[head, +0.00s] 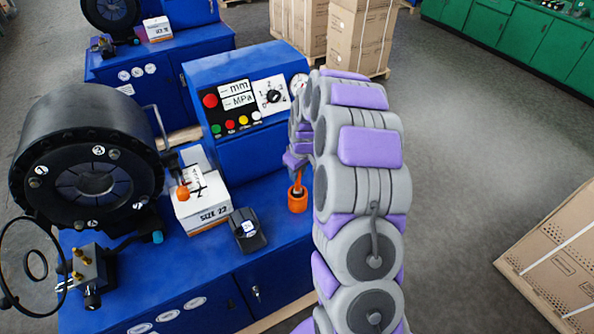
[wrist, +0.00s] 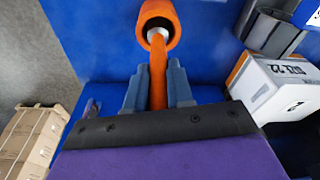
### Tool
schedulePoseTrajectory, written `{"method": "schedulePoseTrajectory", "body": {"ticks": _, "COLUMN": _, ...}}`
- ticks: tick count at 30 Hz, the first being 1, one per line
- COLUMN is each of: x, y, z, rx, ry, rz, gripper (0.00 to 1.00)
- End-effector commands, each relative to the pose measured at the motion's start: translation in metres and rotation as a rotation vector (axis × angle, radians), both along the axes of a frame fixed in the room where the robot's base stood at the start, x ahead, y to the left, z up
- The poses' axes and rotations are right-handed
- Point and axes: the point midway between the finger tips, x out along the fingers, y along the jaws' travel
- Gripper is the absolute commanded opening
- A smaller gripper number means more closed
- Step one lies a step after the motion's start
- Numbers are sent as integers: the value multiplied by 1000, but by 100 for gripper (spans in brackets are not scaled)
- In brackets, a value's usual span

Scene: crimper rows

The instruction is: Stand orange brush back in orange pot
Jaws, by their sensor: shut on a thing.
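The orange pot (head: 298,203) stands on the blue bench top near its right edge, and it shows at the top of the wrist view (wrist: 170,17). The orange brush (wrist: 158,72) is between the fingers of my gripper (wrist: 155,88), which is shut on its handle. The brush's silver collar is at the pot's mouth, and its lower end is hidden inside the rim. I cannot tell how deep it sits. In the head view my gripper (head: 296,162) is above the pot, partly hidden by my arm, with a short piece of orange handle below it.
A white box marked SIZE 22 (head: 208,213) with an orange-tipped item on top stands left of the pot. A small black device (head: 247,230) lies between them. The black crimper (head: 85,160) fills the left. A control panel (head: 245,100) stands behind.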

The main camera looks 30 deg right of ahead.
Motion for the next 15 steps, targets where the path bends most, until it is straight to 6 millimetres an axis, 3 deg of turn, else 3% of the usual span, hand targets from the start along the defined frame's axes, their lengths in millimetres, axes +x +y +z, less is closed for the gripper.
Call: {"method": "schedulePoseTrajectory", "body": {"ticks": 15, "x": 0, "y": 0, "z": -12, "rx": 0, "ry": 0, "rz": 0, "gripper": 0}}
